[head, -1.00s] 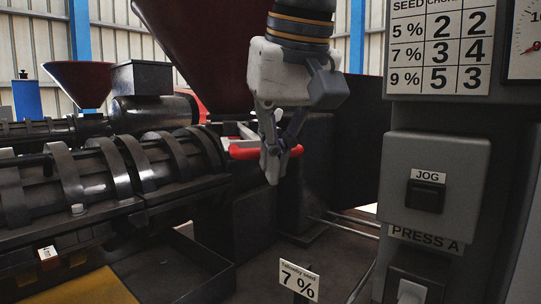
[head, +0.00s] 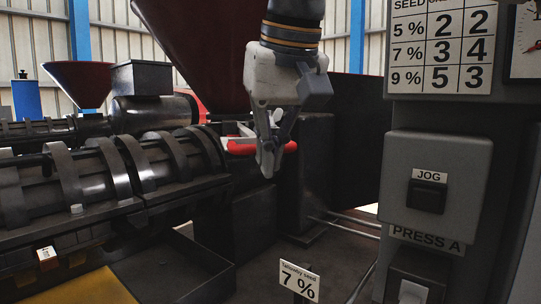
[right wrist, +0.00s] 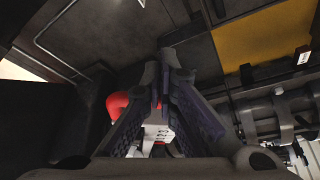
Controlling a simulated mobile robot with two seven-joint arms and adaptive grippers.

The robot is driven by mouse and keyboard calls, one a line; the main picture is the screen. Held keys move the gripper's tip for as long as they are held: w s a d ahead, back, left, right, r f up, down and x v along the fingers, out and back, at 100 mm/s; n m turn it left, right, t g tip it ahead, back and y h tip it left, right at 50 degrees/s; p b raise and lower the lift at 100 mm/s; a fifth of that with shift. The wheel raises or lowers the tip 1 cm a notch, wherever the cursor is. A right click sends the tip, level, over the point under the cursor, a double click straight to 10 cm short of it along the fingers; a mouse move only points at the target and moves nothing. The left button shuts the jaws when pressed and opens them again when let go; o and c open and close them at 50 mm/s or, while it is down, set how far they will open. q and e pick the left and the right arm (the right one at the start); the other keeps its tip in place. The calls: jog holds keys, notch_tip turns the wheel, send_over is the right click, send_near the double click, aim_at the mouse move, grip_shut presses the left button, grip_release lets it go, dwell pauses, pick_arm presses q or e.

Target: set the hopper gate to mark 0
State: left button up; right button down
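The hopper gate's red handle (head: 241,148) shows under the dark red hopper (head: 193,45), on both sides of my right gripper's fingers. My right gripper (head: 267,172) points down at the handle, its fingertips together below the bar. In the right wrist view, the red handle (right wrist: 117,105) lies against or just behind the left finger. The fingers (right wrist: 167,62) meet at the tips there. A white marked plate (right wrist: 157,133) shows between them, partly hidden; I cannot read the gate's setting. My left gripper is out of view.
The ribbed black press barrel (head: 130,165) lies to the left. A grey control post with a JOG button (head: 427,196) stands at the right. A "7 %" sign (head: 299,281) is in front. The floor between is mostly clear.

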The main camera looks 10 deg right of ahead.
jog(key=w+v, duration=0.1)
jog(key=v, duration=0.8)
jog(key=shift+a+r, duration=0.25)
jog(key=shift+r, duration=0.1)
dwell(0.4)
